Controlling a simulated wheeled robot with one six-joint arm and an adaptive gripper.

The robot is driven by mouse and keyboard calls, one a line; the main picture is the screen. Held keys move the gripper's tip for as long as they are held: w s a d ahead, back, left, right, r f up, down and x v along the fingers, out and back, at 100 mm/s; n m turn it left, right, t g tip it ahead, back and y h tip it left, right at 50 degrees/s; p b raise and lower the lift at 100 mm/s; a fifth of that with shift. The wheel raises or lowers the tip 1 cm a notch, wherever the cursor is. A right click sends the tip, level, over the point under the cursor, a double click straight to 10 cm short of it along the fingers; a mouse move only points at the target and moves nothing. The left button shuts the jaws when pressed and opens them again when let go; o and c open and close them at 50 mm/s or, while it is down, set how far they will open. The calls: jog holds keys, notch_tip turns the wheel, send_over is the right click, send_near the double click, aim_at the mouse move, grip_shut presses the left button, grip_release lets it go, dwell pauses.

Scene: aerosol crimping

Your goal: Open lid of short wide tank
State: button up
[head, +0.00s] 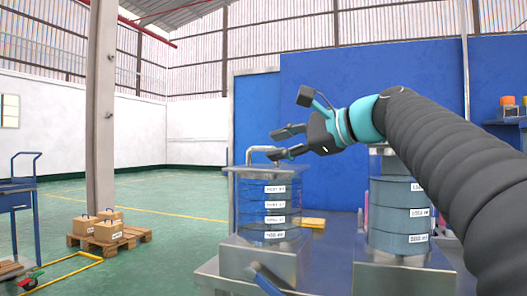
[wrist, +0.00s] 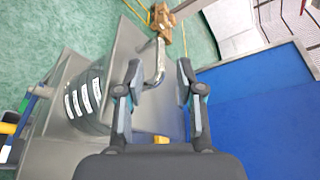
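The left tank (head: 265,207) is a see-through blue cylinder with several white labels, on a metal block. It appears to be the short wide tank. Its flat lid (head: 240,171) lies on top, with a bent metal handle (head: 250,150) rising from it. The lid (wrist: 118,65) and handle (wrist: 160,62) also show in the wrist view. My gripper (head: 276,146) is open just above the lid, at the handle's right end. In the wrist view, the handle's near end lies between the two spread fingers (wrist: 158,78); no contact is clear.
A second, taller-looking tank (head: 398,222) stands to the right, partly behind my arm. A yellow block (head: 313,223) lies between the tanks. A blue panel (head: 375,80) stands behind. Boxes on a pallet (head: 110,245) and a blue cart (head: 22,195) are at left.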

aim_at(269, 148)
jog(key=shift+x, duration=2.3)
grip_shut()
